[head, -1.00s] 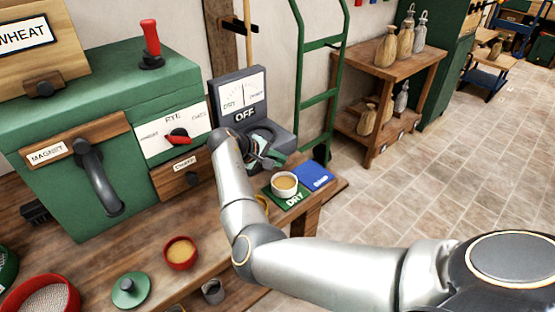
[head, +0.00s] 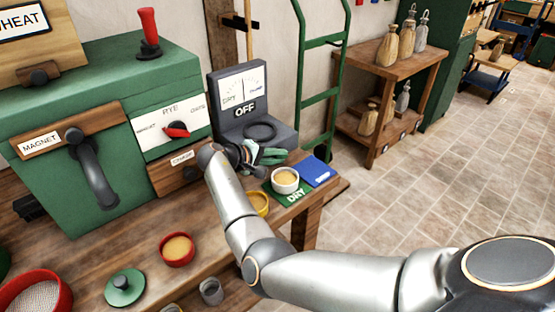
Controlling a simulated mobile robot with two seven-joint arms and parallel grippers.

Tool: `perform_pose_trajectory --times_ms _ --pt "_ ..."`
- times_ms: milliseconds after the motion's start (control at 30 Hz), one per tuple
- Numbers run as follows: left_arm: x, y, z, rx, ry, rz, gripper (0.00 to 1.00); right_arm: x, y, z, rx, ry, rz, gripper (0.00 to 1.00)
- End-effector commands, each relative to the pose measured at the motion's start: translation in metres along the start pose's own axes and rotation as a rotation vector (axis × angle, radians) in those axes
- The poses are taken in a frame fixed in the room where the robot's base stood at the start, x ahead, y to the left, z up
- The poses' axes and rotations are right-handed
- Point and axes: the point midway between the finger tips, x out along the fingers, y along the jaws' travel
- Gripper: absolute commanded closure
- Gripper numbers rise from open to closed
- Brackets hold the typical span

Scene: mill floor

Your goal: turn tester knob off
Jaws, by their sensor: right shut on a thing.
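The tester (head: 238,88) is a dark grey box with a DRY-to-damp dial and a sign reading OFF (head: 244,111), standing at the back right of the bench. A dark ring (head: 261,131) lies on its low front part and looks empty. My right gripper (head: 266,156) is at the low front face of the tester, with green-tinted fingers closed there. The tester knob is hidden behind the fingers, where they are shut. My left gripper is not in view.
A white cup (head: 285,181) of meal stands on the green DRY mat (head: 294,196), beside a blue mat (head: 318,172), close to my right gripper. A yellow cup (head: 259,203) is near my forearm. The green mill (head: 60,110) stands left. A red bowl (head: 177,249) is in front.

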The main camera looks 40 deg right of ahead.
Motion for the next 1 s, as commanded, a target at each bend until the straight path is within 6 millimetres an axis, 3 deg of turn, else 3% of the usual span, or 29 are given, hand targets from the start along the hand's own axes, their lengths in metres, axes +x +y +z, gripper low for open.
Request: perform_pose_trajectory --times_ms 233,267,500,1000 --pt "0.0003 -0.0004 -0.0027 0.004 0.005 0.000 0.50 0.0007 -0.0007 0.0008 -0.001 -0.002 -0.002 1.00" --pt "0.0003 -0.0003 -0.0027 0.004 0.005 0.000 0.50 0.0007 -0.0007 0.0008 -0.001 -0.002 -0.002 0.80" --pt "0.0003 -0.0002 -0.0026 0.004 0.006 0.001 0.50 0.0005 -0.0004 0.0005 -0.001 -0.002 -0.002 0.53" --pt "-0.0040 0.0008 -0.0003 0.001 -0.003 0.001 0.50 0.0012 0.0050 0.0010 0.000 -0.001 -0.002 0.53"
